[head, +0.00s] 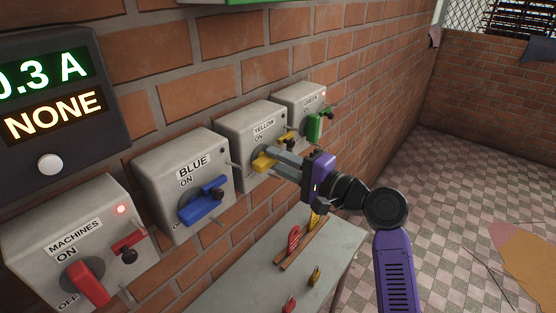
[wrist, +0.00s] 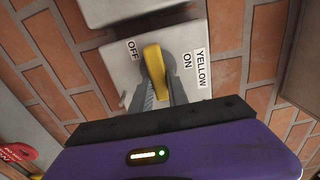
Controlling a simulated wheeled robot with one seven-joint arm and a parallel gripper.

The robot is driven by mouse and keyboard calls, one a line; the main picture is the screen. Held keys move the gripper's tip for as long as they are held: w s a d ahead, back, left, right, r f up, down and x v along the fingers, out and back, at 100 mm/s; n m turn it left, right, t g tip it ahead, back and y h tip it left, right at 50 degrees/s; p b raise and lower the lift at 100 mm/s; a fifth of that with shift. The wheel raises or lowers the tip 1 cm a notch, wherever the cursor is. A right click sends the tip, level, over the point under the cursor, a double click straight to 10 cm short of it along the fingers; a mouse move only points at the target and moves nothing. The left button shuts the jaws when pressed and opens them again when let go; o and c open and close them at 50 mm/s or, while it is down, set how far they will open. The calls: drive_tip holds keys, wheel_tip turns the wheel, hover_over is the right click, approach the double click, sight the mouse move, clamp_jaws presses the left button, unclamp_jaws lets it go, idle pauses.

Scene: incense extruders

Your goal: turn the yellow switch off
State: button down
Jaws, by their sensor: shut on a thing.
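The yellow switch is a grey wall box (head: 237,131) labelled YELLOW and ON, with a yellow handle (head: 263,164). My purple gripper (head: 276,159) reaches it from the right, its grey fingers closed on the handle. In the wrist view the yellow handle (wrist: 153,62) sits between the two fingertips (wrist: 161,90). It stands roughly upright in that picture, with OFF to its left and YELLOW ON to its right. The handle's lower end is partly hidden by the fingers. I cannot tell its exact setting.
Similar boxes flank it on the brick wall: BLUE (head: 152,165) and MACHINES (head: 35,222) to the left, GREEN (head: 291,97) to the right. Small levers stick out beside the handles. A pale table (head: 226,290) below holds red and yellow tags and padlocks. Tiled floor (head: 425,170) is open at right.

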drive_tip(key=c, duration=1.3)
unclamp_jaws()
drive_tip(key=b+v, duration=0.2)
drive_tip(key=v, duration=0.5)
drive_tip(key=shift+s+d, duration=0.25)
drive_tip(key=shift+d, duration=0.1)
